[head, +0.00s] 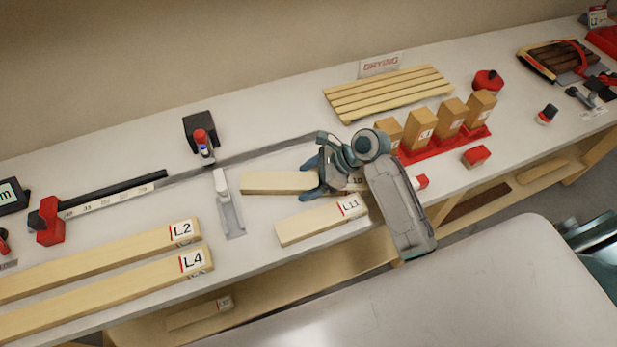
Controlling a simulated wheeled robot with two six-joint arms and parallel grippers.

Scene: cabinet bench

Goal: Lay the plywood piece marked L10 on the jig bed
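The pale plywood piece marked L10 (275,183) lies flat in the middle of the bench; its label is partly hidden, with "10" showing. My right gripper (310,179) is above it, its two fingers on either side of the piece's width; I cannot tell whether they press on it. I cannot tell which surface is the jig bed. My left gripper is not in view.
The L11 piece (310,223) lies just in front. Long boards L2 (110,257) and L4 (120,288) lie at left. A black device (199,130) stands behind. The slatted drying rack (388,92) and red block holder (445,144) are at right.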

